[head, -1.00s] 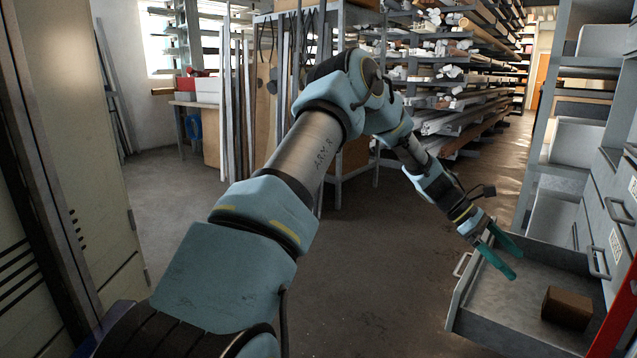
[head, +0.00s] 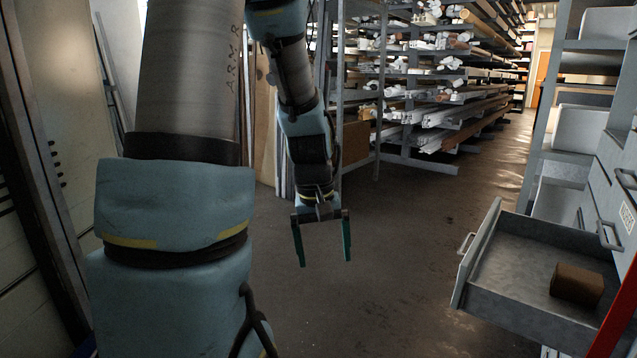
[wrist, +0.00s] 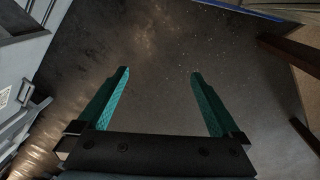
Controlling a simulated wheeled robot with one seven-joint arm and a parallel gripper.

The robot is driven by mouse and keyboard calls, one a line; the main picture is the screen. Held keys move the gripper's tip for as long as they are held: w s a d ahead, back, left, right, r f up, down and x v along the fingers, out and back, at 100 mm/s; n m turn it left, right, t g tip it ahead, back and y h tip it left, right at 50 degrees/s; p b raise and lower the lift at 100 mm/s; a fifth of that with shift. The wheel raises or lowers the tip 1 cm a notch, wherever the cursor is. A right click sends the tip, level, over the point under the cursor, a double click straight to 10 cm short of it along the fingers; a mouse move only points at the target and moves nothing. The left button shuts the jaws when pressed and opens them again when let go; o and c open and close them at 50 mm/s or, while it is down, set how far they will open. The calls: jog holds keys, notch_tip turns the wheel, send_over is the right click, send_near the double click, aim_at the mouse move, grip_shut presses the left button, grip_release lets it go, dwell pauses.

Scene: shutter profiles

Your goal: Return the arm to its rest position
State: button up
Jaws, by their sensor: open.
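My gripper (head: 322,243) is open and empty, with its two teal fingers spread and pointing down over the bare floor in the head view. It is left of the open drawer and apart from it. In the wrist view the fingers (wrist: 160,85) stand wide apart with only grey floor between them. My blue and grey arm runs up the left-middle of the head view, and part of it lies beyond the top edge.
An open grey drawer (head: 510,287) at right holds a brown block (head: 577,284). It juts from a drawer cabinet (head: 612,190). Racks of profiles (head: 440,100) stand at the back. A pale panel (head: 40,130) stands at left. The middle floor (head: 400,250) is clear.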

jog(key=s+a+f+m+t+y+b, duration=0.1)
jog(key=s+a+m+b, duration=0.1)
jog(key=s+a, duration=0.45)
notch_tip(320, 180, up, 18)
jog(key=w+a+p, duration=0.1)
jog(key=p, duration=1.7)
jog(key=shift+w+a, duration=0.15)
jog(key=shift+w, duration=0.1)
jog(key=shift+f, duration=0.2)
jog(key=shift+c, duration=0.2)
